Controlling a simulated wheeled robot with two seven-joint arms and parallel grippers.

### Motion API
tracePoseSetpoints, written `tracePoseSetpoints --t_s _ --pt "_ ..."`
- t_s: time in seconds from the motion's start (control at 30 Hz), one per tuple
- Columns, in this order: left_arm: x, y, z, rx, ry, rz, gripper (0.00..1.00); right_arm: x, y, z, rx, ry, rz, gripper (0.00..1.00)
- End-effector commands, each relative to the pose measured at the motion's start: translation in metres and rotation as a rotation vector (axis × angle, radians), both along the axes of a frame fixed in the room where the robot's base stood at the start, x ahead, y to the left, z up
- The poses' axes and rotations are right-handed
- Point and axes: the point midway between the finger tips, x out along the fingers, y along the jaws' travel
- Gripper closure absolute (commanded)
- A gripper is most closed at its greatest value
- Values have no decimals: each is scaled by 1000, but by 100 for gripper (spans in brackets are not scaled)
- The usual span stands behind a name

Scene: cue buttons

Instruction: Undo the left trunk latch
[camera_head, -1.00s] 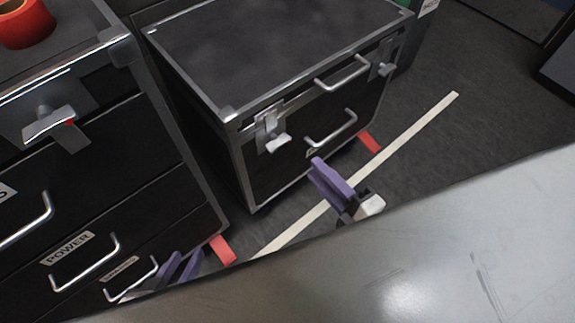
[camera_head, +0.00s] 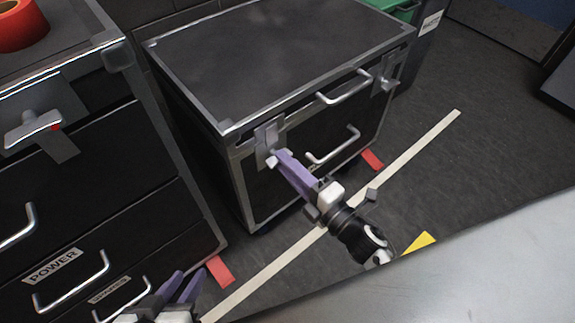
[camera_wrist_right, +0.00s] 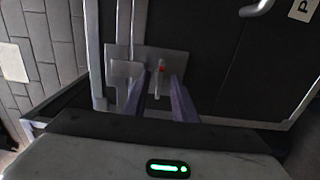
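The black trunk (camera_head: 300,50) with metal edges stands in the middle of the head view. Its left latch (camera_head: 268,134) is a grey plate with a small lever on the front, near the left corner. My right gripper (camera_head: 283,160) reaches to this latch, its purple fingers at the lever and partly covering it. In the right wrist view the latch lever (camera_wrist_right: 160,78), with a red dot, stands upright between the tips of my open right gripper (camera_wrist_right: 162,90); I cannot tell whether they touch it. My left gripper (camera_head: 180,287) is open and empty at the lower left.
The trunk's right latch (camera_head: 388,72) and two handles are on the same front. A black drawer cabinet (camera_head: 125,160) with its own latch (camera_head: 35,128) stands at left, a red tape roll (camera_head: 20,28) on top. A grey surface (camera_head: 480,270) fills the lower right.

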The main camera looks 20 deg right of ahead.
Motion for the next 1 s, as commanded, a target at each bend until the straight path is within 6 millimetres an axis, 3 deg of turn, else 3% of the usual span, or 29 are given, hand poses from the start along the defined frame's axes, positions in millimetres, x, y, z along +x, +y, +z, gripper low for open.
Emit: tracePoseSetpoints --t_s 0.2,0.37,0.87,1.0 --pt "0 0 0 -1 0 -1 69 0 0 0 1 0 0 75" --pt "0 -1 0 0 1 -1 69 0 0 0 1 0 0 100" --pt "4 2 12 -3 -26 10 69 0 0 2 81 29 0 100" --pt "-7 10 9 1 -27 35 69 0 0 3 167 62 0 100"
